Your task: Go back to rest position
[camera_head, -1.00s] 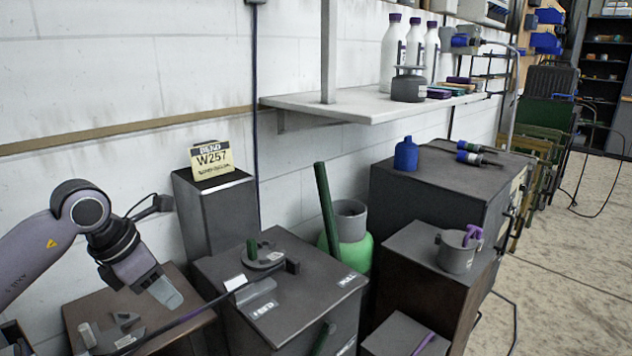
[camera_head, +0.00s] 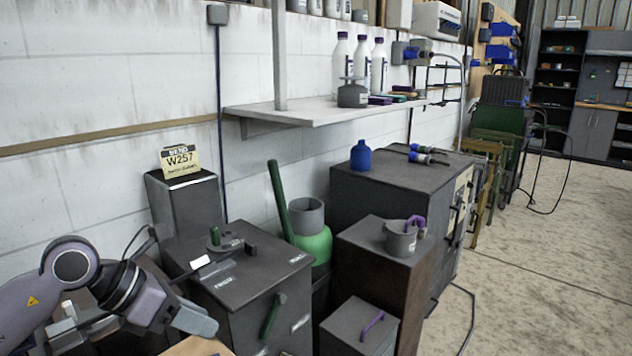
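My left gripper (camera_head: 196,318) is at the lower left, at the end of my grey-violet arm. It is in front of the dark box with the green handle (camera_head: 271,315) and appears to hold nothing. Its fingertips look like one grey block from this side, so the gap between them cannot be seen. My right gripper is not in view.
A W257 sign (camera_head: 180,160) stands on a dark pedestal (camera_head: 190,203). A green bottle-like vessel (camera_head: 315,243), a cabinet with a blue bottle (camera_head: 361,156) and a pedestal with a grey mug (camera_head: 400,240) stand along the wall.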

